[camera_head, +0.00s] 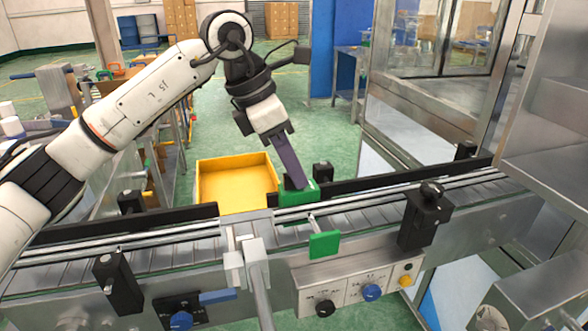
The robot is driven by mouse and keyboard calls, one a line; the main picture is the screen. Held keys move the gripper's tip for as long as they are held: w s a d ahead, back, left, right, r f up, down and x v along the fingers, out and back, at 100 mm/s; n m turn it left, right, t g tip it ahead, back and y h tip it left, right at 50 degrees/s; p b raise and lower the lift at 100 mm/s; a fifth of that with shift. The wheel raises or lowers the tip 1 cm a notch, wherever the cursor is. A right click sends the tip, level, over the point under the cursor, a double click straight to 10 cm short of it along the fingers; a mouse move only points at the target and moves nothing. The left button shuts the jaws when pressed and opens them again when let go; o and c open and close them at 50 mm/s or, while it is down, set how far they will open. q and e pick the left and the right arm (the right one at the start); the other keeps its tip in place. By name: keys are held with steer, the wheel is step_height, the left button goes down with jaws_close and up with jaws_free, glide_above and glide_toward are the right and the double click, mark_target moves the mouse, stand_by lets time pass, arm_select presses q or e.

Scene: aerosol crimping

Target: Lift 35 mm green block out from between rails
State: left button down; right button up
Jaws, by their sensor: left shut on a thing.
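A green block (290,199) sits at the conveyor between the dark back rail (385,182) and the front metal rail (375,197). My left gripper (297,183) reaches down from above and is shut on this block, its fingers covering part of it. The block's lower part is partly hidden by the front rail. A second green piece (323,245) is on the near side of the conveyor, at the end of a short rod. My right gripper is not in view.
A yellow open bin (238,207) stands behind the conveyor, left of the block. Black clamps (425,215) stand along the conveyor's near side. A control box (350,288) with knobs is in front. A metal-framed glass enclosure rises at the right.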

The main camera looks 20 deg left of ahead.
arm_select(q)
steer(key=shift+r+p, duration=2.2)
steer(key=shift+r, duration=0.75)
steer(key=shift+r+p, duration=0.3)
steer(key=shift+r, duration=0.8)
